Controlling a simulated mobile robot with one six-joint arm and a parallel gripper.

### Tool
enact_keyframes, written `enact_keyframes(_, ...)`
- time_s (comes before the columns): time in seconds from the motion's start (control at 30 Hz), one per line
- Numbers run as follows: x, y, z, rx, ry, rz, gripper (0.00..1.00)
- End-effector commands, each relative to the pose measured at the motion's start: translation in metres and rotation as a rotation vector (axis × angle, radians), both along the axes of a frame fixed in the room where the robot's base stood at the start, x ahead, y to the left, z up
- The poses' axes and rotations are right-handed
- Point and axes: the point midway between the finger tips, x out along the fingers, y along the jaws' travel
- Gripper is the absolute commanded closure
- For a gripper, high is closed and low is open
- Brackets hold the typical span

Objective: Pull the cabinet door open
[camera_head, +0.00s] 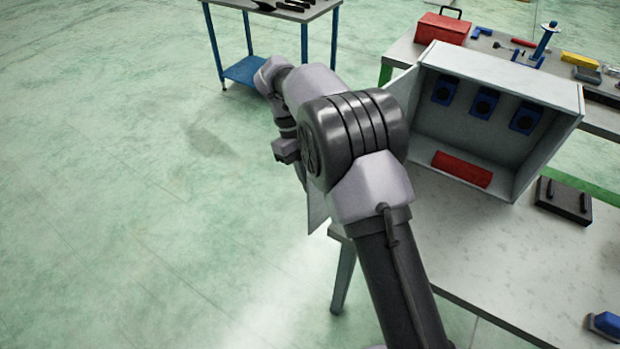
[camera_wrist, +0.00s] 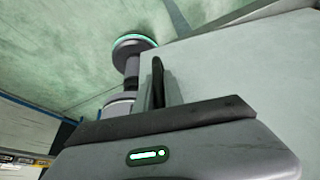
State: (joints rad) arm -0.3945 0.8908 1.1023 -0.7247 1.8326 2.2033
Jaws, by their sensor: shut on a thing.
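The white cabinet (camera_head: 488,120) stands on the table with its front open and its inside showing. Its door (camera_head: 317,208) is swung out to the left, mostly hidden behind my arm. The door's pale panel (camera_wrist: 235,65) fills the right of the wrist view. My gripper (camera_wrist: 158,85) is shut on the cabinet door, with a dark upright piece against the panel. Its fingertips are hidden in the head view, and I cannot tell whether it holds the door's edge or a handle.
Inside the cabinet are blue parts and a red block (camera_head: 461,169). The light table (camera_head: 480,245) bears a black tray (camera_head: 563,201) and a blue item (camera_head: 606,324). A red toolbox (camera_head: 441,28) stands behind. A cart (camera_head: 245,70) stands at back left. Floor at left is clear.

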Motion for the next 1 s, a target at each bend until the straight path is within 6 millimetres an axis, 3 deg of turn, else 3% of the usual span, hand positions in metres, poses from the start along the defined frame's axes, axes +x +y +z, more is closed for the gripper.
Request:
enact_keyframes(0.07,-0.001,0.002,-0.001,0.003,0.005,0.000,1.00)
enact_keyframes(0.1,-0.001,0.002,-0.001,0.003,0.005,0.000,0.81)
enact_keyframes(0.2,-0.001,0.001,0.000,0.002,0.004,-0.001,0.66)
enact_keyframes(0.57,0.001,0.002,0.006,0.001,0.001,0.001,0.66)
enact_keyframes(0.67,0.006,0.006,0.022,0.001,-0.001,0.000,0.66)
enact_keyframes(1.0,0.030,0.031,0.114,0.001,0.000,0.000,0.66)
